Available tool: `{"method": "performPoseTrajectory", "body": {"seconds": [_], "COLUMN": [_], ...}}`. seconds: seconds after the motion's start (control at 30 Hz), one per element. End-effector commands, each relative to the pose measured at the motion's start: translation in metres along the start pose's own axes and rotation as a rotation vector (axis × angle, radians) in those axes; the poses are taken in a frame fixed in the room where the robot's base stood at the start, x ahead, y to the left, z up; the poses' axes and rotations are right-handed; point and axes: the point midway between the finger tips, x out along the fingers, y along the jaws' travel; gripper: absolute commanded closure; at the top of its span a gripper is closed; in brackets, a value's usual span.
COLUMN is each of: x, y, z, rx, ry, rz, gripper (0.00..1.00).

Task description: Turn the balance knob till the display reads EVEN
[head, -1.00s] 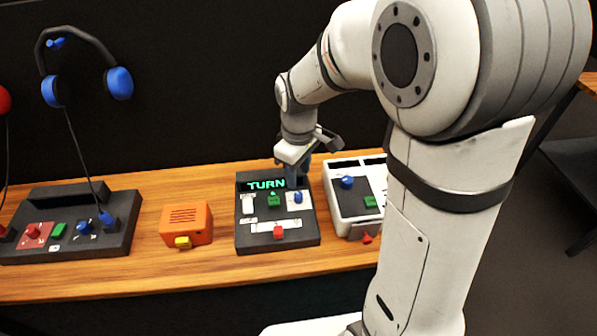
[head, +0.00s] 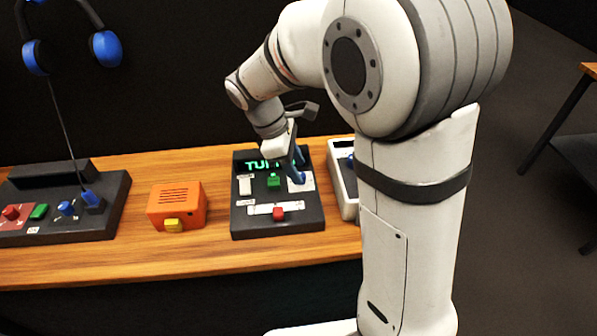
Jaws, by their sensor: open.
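A dark panel (head: 240,223) stands on the wooden bench. Its display (head: 262,165) glows green and shows "TU"; my gripper hides the rest. A small blue knob (head: 298,179) is at the panel's upper right, on a white plate. The panel also has a green control (head: 273,181), a red slider (head: 278,213) and a white switch (head: 245,186). The labels are too small to read. My gripper (head: 296,168) is open, pointing down at the blue knob and partly covering it. I cannot tell whether its fingers touch the knob.
An orange box (head: 176,203) with a yellow button stands left of the panel. A dark console (head: 75,222) with headphones (head: 105,47) is farther left. A white device (head: 345,196) is close on the right, mostly hidden by my arm. The bench front is clear.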

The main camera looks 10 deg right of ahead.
Motion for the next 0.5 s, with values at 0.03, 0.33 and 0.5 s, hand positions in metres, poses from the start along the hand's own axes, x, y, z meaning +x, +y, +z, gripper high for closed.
{"method": "performPoseTrajectory", "body": {"seconds": [0.03,0.33,0.5], "x": [0.008,0.019,0.019], "y": [0.0,0.0,0.0], "z": [0.0,0.0,0.0], "rx": [0.001,0.001,0.001], "ry": [-0.001,0.002,0.002], "rz": [-0.002,0.0,0.0], "gripper": [0.57,0.57,0.6]}}
